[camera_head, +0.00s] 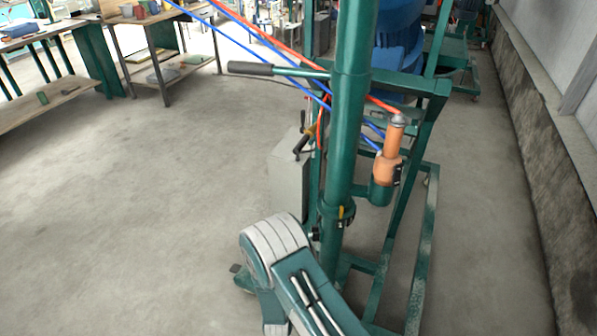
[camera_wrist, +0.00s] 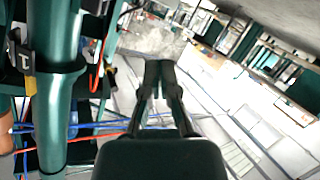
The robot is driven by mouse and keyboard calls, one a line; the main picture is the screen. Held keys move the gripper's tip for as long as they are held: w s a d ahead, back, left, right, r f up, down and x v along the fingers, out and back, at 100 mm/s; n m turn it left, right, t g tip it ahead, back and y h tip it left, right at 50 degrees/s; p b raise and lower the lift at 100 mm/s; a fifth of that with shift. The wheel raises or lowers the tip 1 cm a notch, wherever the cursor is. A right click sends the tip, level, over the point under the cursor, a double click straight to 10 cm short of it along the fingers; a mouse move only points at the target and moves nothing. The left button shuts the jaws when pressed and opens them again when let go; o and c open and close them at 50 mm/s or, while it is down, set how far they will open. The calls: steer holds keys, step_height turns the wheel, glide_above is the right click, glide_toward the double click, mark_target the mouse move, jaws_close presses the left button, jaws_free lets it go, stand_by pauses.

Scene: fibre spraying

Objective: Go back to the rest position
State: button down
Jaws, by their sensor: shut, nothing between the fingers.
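My gripper (camera_wrist: 158,68) shows in the wrist view with its two dark fingers together and nothing between them. It points toward the open hall and lies to the right of the green post (camera_wrist: 62,90), apart from it. The gripper itself is not visible in the head view, where only a teal and white part of my arm shows low in the middle. The green post (camera_head: 350,120) stands upright just beyond that arm. An orange spray tool (camera_head: 393,150) sits upright in a green holder on the post's right side.
Blue hoses (camera_head: 265,40) and a red hose (camera_head: 240,20) run from the upper left to the post. A grey box (camera_head: 289,180) stands behind it. Workbenches (camera_head: 150,50) are at the back left. A wall (camera_head: 540,130) runs along the right. The floor at left is clear.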

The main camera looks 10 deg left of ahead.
steer(key=w+d+r+m+g+y, duration=0.1)
steer(key=d+r+g, duration=0.15)
steer(key=r, duration=0.75)
steer(key=w+d+r+m+g, duration=0.1)
steer(key=d+r, duration=0.2)
steer(key=r, duration=0.6)
steer(key=w+d+r+m+g+y, duration=0.1)
steer(key=d+r+m+g, duration=0.15)
steer(key=r, duration=0.75)
steer(key=s+d+r+g+h, duration=0.1)
steer(key=s+d+r, duration=0.3)
steer(key=s, duration=0.5)
steer(key=s+d+r+m+g+h, duration=0.1)
steer(key=s+d+r, duration=0.3)
steer(key=s+d, duration=0.3)
steer(key=s+d+r+m+g+h, duration=0.1)
steer(key=s+d+r, duration=0.4)
steer(key=s, duration=0.7)
steer(key=shift+d, duration=0.85)
